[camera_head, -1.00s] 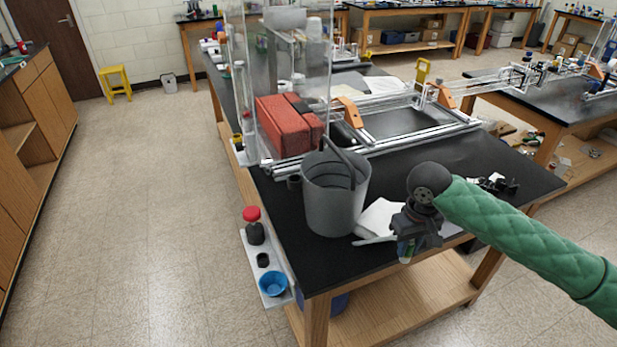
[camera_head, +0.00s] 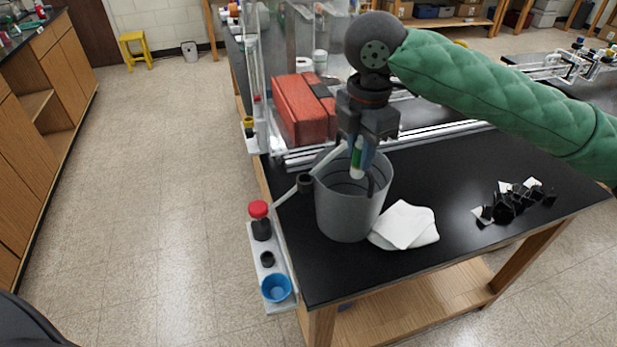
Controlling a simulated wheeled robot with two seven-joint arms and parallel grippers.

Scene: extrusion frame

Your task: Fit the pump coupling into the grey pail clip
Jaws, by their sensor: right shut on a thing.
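The grey pail (camera_head: 345,215) stands near the left front edge of the black table. The dark grey clip (camera_head: 304,183) is on the left of its rim. My right gripper (camera_head: 364,170) points down over the pail's opening. It is shut on what looks like the pump coupling (camera_head: 357,160), a pale piece with a green band between the fingers. A thin white rod (camera_head: 325,161) slants from it down-left past the clip to beyond the table's edge. Whether the rod touches the clip I cannot tell. The left gripper is not in view.
A side shelf (camera_head: 282,303) holds a red-capped bottle (camera_head: 260,220), a black cap and a blue cup (camera_head: 276,287). White cloths (camera_head: 405,225) lie right of the pail. A red box (camera_head: 300,108) and clear panels stand behind. Black scraps (camera_head: 512,202) lie at right.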

